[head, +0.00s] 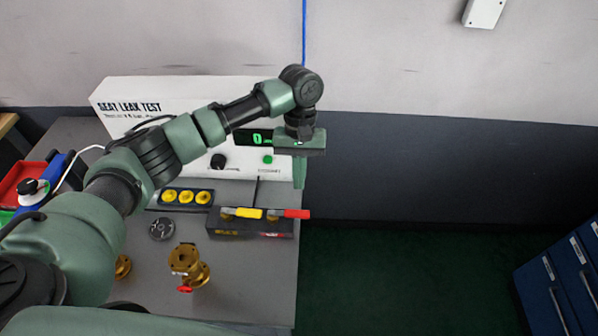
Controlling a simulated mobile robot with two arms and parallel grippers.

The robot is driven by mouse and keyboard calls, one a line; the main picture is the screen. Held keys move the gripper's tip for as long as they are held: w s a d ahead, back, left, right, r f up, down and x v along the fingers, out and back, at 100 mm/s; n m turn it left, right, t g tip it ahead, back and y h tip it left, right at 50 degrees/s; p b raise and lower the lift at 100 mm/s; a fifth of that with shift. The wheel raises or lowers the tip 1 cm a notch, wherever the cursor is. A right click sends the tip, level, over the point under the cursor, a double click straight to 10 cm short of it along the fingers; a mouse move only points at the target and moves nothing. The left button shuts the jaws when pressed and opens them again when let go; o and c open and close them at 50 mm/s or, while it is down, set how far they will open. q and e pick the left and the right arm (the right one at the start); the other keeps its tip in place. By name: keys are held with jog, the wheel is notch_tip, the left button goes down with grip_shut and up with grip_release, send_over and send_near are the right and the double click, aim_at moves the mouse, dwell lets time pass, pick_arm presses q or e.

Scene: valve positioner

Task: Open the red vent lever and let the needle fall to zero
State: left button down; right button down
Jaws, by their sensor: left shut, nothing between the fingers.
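The red vent lever (297,213) sticks out at the right end of a dark valve block (250,230) on the bench, lying roughly level and pointing right. A yellow lever (248,213) lies beside it on the same block. My left gripper (299,185) points down just above and behind the red lever, shut and empty. It looks apart from the lever, though the exact gap is hard to judge. No gauge needle can be made out; my left arm covers part of the test panel. My right gripper is out of view.
The white seat leak test panel (120,92) stands at the back, with a green digital display (258,139). Brass valves (188,264), a grey disc (162,228) and a tray of yellow round parts (186,197) occupy the bench (240,285). Right of the bench is open floor.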

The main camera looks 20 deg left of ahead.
aim_at(289, 214)
pick_arm(q)
jog(key=p+x, duration=0.1)
jog(key=x, duration=0.5)
jog(key=shift+s+f, duration=0.15)
jog(key=shift+f, duration=0.05)
